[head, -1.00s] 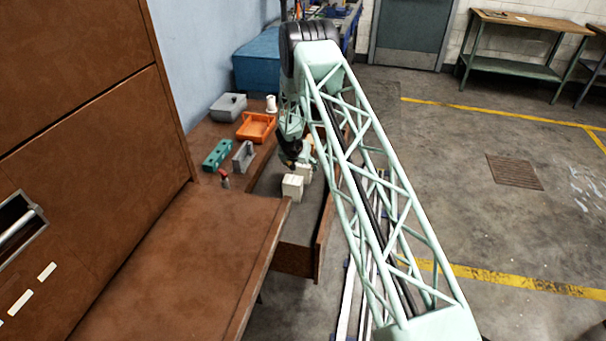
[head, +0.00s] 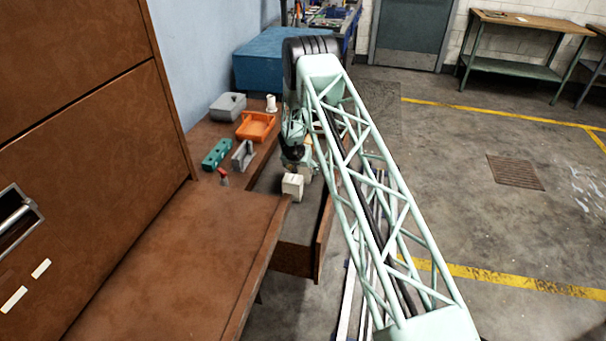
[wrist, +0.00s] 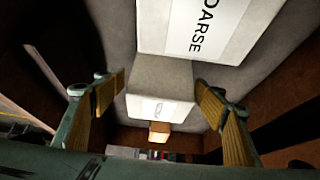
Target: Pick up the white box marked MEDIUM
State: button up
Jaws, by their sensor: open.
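In the wrist view my gripper (wrist: 160,84) is open. Its two fingers stand on either side of a white box (wrist: 158,104), with a gap showing at each side. The print on this box's label is too small to read. A nearer white box (wrist: 205,25) at the top reads "OARSE", its first part cut off. A small pale box (wrist: 159,132) lies beyond. No label reading MEDIUM is legible. In the head view one white box (head: 292,186) shows in the open drawer, just in front of my gripper (head: 297,168); the other boxes are mostly hidden.
The drawer's front wall (head: 298,259) and side walls surround the boxes. On the brown bench stand an orange tray (head: 256,127), a grey case (head: 228,106), a green block (head: 216,154), a grey bracket (head: 243,155) and a white spool (head: 271,103). A brown cabinet (head: 90,130) is at left.

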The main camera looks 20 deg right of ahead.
jog(key=shift+x, duration=0.8)
jog(key=shift+c, duration=0.3)
jog(key=c, duration=1)
jog(key=shift+o, duration=0.2)
jog(key=shift+r, duration=0.1)
jog(key=shift+r+p, duration=1.9)
jog(key=shift+r, duration=3.05)
